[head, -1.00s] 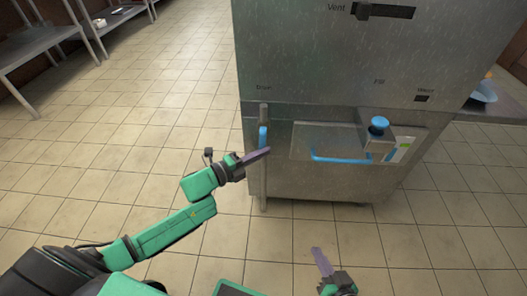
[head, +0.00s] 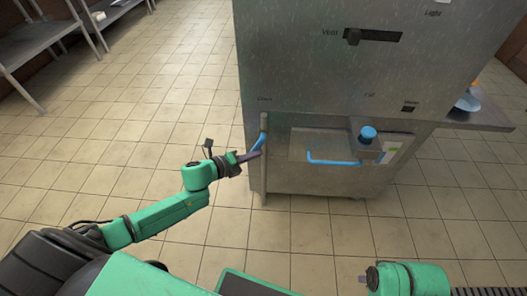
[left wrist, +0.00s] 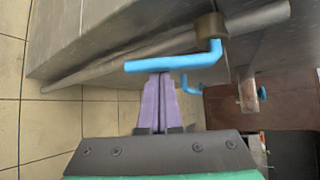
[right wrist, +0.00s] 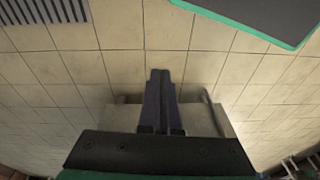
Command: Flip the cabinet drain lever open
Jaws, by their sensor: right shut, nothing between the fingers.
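The drain lever is a blue handle (head: 257,141) on a grey pivot at the left front edge of the steel cabinet (head: 330,75). It hangs tilted, its lower end swung out to the left. In the left wrist view the blue lever (left wrist: 190,61) runs across just beyond my fingertips. My left gripper (head: 258,154) is shut, its purple fingers (left wrist: 160,76) together, tips at the lever; whether they touch is unclear. The lever is not between them. My right gripper (right wrist: 160,75) is shut and empty over the floor, away from the cabinet.
A blue knob (head: 368,133) and a blue bar handle (head: 333,162) stick out from the cabinet front, right of the lever. A black vent slider (head: 372,36) is higher up. A steel shelf (head: 60,40) stands at the far left. The tiled floor between is clear.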

